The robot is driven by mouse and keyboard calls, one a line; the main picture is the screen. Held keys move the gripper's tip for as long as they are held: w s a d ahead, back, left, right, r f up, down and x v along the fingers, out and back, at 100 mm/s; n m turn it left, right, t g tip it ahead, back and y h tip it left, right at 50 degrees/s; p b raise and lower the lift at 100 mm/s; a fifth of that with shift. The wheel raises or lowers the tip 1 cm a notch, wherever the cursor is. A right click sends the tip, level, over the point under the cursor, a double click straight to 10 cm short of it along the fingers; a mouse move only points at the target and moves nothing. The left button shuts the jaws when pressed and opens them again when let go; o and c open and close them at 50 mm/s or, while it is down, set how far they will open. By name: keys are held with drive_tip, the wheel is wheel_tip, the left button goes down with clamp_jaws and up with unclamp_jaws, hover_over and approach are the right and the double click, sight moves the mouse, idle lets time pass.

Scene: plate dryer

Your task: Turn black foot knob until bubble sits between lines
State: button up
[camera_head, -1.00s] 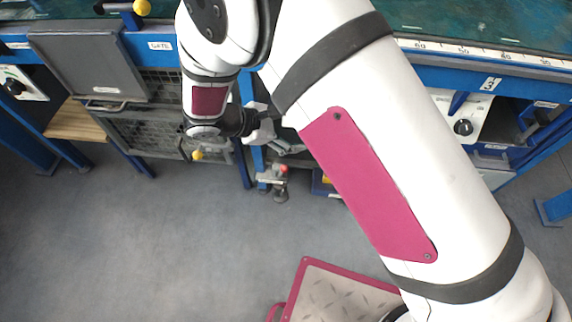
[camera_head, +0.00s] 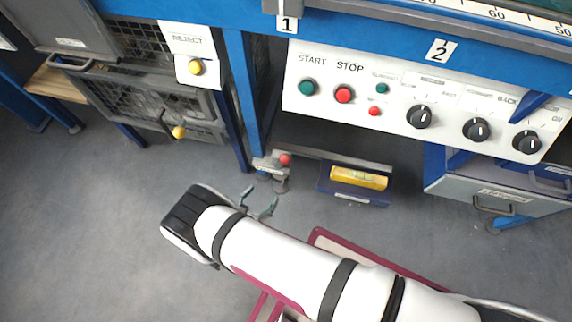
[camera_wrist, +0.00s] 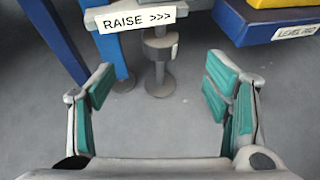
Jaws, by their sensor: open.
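The levelling foot (camera_head: 281,184) stands on the floor below the bench corner, with a small red piece on top in the head view. In the wrist view the foot (camera_wrist: 160,82) shows as a stem with a thicker collar (camera_wrist: 160,42) and a round base, below a "RAISE >>>" label (camera_wrist: 137,18). The collar looks grey; I cannot make out a black knob. My gripper (camera_head: 259,200) is open and empty, just short of the foot; its fingers (camera_wrist: 158,88) show teal pads either side of it. The yellow level (camera_head: 358,178) lies on a blue ledge; its bubble is too small to read.
A blue bench leg (camera_head: 244,105) stands left of the foot. The control panel (camera_head: 420,100) with buttons and dark knobs hangs above right. A grey drawer (camera_head: 495,190) sits below it. A wire-mesh cabinet (camera_head: 150,105) stands left. Floor in front is clear.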

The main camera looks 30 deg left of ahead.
sight(278, 176)
drive_tip(key=b+x, duration=0.4)
drive_tip(key=x, duration=1)
drive_tip(key=shift+d, duration=0.1)
drive_tip(key=c, duration=1.2)
